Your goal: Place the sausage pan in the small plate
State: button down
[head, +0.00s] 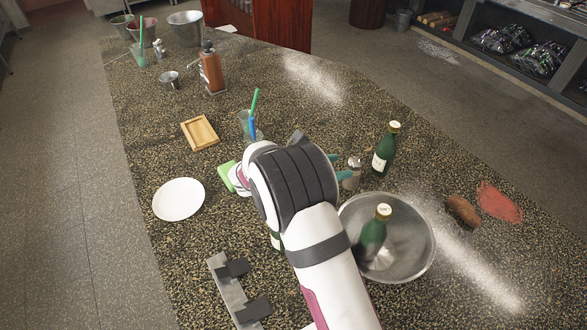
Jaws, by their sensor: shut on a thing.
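The small plate (178,199) is white, round and empty, near the left edge of the counter. No pan holding sausages shows clearly. A brown sausage-like piece (463,210) lies on the counter at the right, beside a flat red piece (500,202). My gripper (341,168) is at the middle of the counter, partly hidden behind my own arm, with teal fingertips to the right of my wrist. The fingertips are at a small glass shaker (353,173) with a metal cap, and appear shut on it. The plate is well to the left of my gripper.
A large metal bowl (422,258) with a green bottle (372,240) stands right of my arm. Another bottle (385,150) stands behind it. A wooden tray (200,132), a green block (226,176) and a glass with straws (246,122) are near the plate.

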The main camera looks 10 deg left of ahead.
jog(key=n+t+y, duration=0.3)
jog(key=n+y, duration=1.1)
jog(key=y, duration=0.1)
send_over(194, 195)
notch_tip(194, 195, down, 9)
jog(key=shift+s+r, duration=0.1)
jog(key=shift+f, duration=0.2)
